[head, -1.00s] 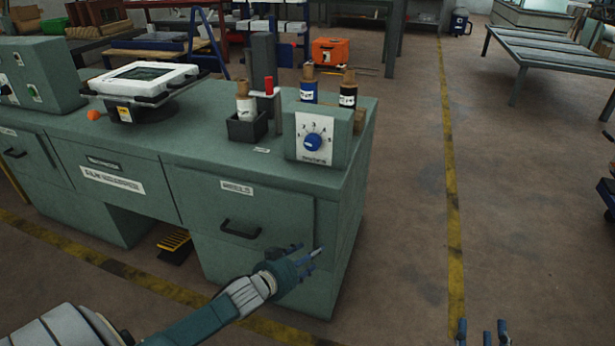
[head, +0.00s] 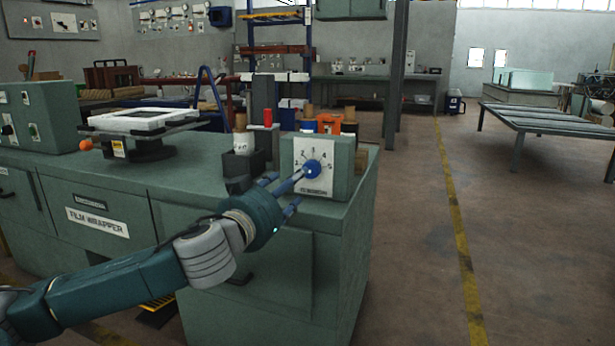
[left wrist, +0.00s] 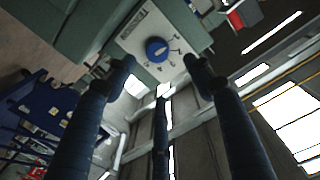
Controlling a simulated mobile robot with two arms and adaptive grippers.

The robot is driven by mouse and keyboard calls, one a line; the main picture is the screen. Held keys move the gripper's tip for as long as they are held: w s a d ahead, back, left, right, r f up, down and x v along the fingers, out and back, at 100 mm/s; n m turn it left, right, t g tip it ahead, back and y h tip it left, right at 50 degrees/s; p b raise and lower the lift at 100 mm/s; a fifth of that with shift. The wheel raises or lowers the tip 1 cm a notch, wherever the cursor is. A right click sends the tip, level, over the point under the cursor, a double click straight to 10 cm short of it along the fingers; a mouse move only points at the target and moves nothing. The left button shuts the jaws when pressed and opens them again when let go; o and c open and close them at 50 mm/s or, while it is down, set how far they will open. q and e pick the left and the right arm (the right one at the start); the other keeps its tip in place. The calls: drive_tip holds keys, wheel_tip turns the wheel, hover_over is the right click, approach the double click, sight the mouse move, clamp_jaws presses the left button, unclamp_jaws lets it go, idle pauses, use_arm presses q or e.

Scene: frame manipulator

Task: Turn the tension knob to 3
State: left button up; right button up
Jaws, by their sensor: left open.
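The blue tension knob (head: 312,169) sits on the white dial plate (head: 323,150) of a green box on the cabinet's front right corner. Numbers are printed around the knob; its pointer is too small to read. My left gripper (head: 286,188) is just in front of the dial, its fingers spread and empty. In the left wrist view, the knob (left wrist: 157,49) appears between the tips of the two side fingers, with the third finger below. I cannot tell the exact gap, but no finger visibly grips the knob. My right gripper is not in view.
A dark open holder (head: 241,172) and a spool (head: 242,142) stand left of the dial box. The green cabinet (head: 330,250) lies below the left gripper. Open floor (head: 415,260) lies to the right.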

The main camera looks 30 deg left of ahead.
sight(311, 170)
use_arm(q)
drive_tip(key=shift+w+a, duration=0.3)
drive_tip(key=shift+w, duration=1.4)
drive_tip(key=shift+w+a, duration=0.25)
drive_tip(key=shift+w, duration=1.4)
drive_tip(key=shift+w+a, duration=0.3)
drive_tip(key=shift+w, duration=1.4)
drive_tip(key=c, duration=1.1)
